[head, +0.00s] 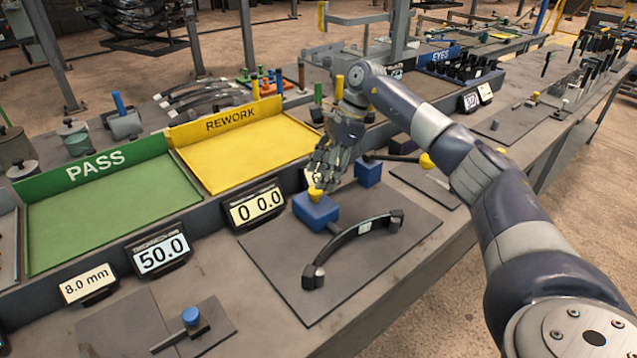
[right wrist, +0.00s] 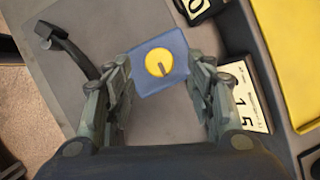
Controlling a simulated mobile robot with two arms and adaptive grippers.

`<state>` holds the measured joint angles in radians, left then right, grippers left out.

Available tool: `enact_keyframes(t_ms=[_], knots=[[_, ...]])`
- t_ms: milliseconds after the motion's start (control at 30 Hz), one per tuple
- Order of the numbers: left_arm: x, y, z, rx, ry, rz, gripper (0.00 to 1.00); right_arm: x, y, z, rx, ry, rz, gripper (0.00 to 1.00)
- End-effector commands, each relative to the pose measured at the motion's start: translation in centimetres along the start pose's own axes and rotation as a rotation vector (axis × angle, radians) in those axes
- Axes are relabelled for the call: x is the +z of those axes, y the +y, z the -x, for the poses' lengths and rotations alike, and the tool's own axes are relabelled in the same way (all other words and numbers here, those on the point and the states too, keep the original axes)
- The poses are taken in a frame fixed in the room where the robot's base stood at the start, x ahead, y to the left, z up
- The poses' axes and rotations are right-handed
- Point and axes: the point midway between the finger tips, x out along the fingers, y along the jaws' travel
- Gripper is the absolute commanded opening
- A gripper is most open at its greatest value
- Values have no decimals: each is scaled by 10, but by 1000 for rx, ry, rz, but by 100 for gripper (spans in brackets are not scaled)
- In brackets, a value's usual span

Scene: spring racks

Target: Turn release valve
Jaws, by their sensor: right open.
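A yellow round knob (head: 316,195) sits on top of a blue block (head: 314,213) on the dark plate in front of the displays; I take it to be the release valve. In the right wrist view the knob (right wrist: 159,62) has a dark line across its face, and the blue block (right wrist: 164,82) lies beneath it. My right gripper (head: 322,180) points down just above the knob. Its open fingers (right wrist: 161,80) stand on both sides of the blue block in the wrist view, with nothing held. Whether a fingertip touches the knob, I cannot tell. My left gripper is not in view.
A dark curved spring bar (head: 352,244) lies on the plate (head: 395,262) beside the block. A second blue block (head: 368,172) stands close behind. A green PASS tray (head: 110,215) and a yellow REWORK tray (head: 240,155) are to the left. Number displays (head: 257,206) line the front.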

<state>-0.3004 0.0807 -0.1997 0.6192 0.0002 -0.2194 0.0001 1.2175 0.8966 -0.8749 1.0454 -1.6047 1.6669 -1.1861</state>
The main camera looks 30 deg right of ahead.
Motion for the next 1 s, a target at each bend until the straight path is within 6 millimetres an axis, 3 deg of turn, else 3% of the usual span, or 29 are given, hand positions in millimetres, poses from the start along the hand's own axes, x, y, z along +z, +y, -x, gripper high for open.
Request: enact_keyframes(t_ms=[200,400,1000], knots=[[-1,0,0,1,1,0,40,0,-1,48,-4,-2,0,50],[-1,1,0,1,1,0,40,0,0,73,-1,-1,0,50],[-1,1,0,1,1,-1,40,0,0,79,0,-1,1,50]])
